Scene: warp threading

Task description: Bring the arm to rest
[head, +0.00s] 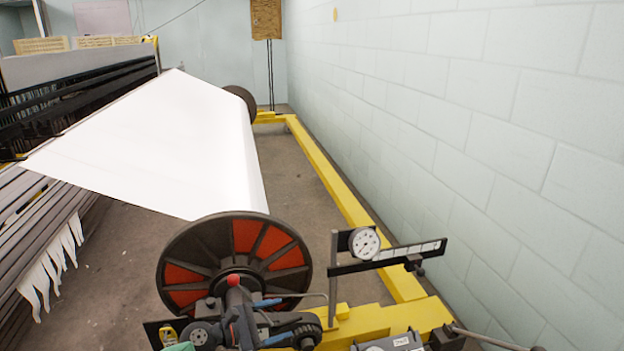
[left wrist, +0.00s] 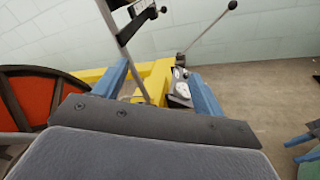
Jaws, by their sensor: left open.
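My left gripper (head: 272,320) is low in the head view, in front of the dark beam flange (head: 198,246) with red panels. Its two blue fingers stand apart with nothing seen between them. In the left wrist view the open fingers (left wrist: 158,90) point toward a yellow frame and a grey box with a white dial, which show beyond them. I cannot tell how far the fingertips are from these.
A white warp sheet (head: 165,140) runs from the beam to the dark loom (head: 75,105) at left. A gauge on a post (head: 364,243) stands right of the flange. A yellow rail (head: 335,185) runs along the pale block wall (head: 500,110). Grey floor is clear between sheet and rail.

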